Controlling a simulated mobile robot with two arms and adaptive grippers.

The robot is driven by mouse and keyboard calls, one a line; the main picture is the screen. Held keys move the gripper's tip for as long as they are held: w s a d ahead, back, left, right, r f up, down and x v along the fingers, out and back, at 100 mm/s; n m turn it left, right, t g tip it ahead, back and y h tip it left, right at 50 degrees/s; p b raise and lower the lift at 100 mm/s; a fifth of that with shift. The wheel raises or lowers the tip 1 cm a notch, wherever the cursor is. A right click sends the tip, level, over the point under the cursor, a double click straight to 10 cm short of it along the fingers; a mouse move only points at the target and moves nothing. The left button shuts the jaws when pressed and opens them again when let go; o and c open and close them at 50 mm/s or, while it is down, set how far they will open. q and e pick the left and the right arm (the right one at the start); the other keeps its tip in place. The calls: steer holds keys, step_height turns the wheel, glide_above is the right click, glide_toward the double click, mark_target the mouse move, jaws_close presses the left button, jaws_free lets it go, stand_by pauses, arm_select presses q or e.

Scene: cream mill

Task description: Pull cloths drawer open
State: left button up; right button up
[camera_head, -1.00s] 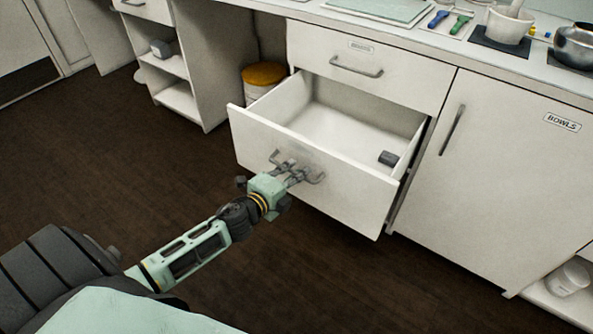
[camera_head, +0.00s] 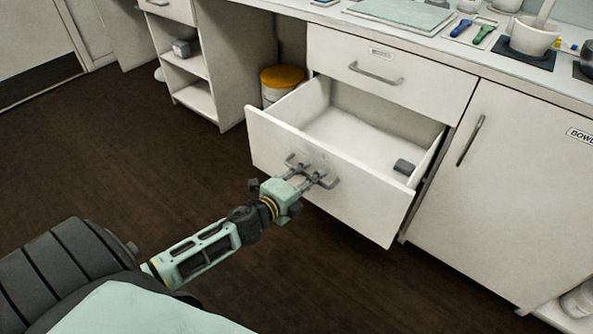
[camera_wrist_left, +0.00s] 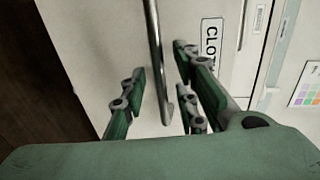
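The cloths drawer (camera_head: 360,205) is the lower, deep white drawer, standing well out from its cabinet in the head view. Its inside shows a bare pale floor and a small dark grey block (camera_head: 404,167) near the right side. My left gripper (camera_head: 306,175) is at the drawer's metal handle (camera_head: 331,183). In the left wrist view the handle bar (camera_wrist_left: 156,50) runs between the fingers of my left gripper (camera_wrist_left: 160,95), with gaps visible on both sides. A label reading "CLO" (camera_wrist_left: 211,42) is partly hidden by a finger. My right gripper is not in view.
A closed upper drawer (camera_head: 430,75) is above. A closed cupboard door (camera_head: 525,190) stands to the right. A bin with an orange lid (camera_head: 283,79) stands behind the drawer's left side. The dark floor (camera_head: 150,150) in front and left is clear.

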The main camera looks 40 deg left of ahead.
arm_select(q)
steer(key=v, duration=1.1)
steer(key=shift+s+a, duration=0.1)
steer(key=shift+s, duration=0.05)
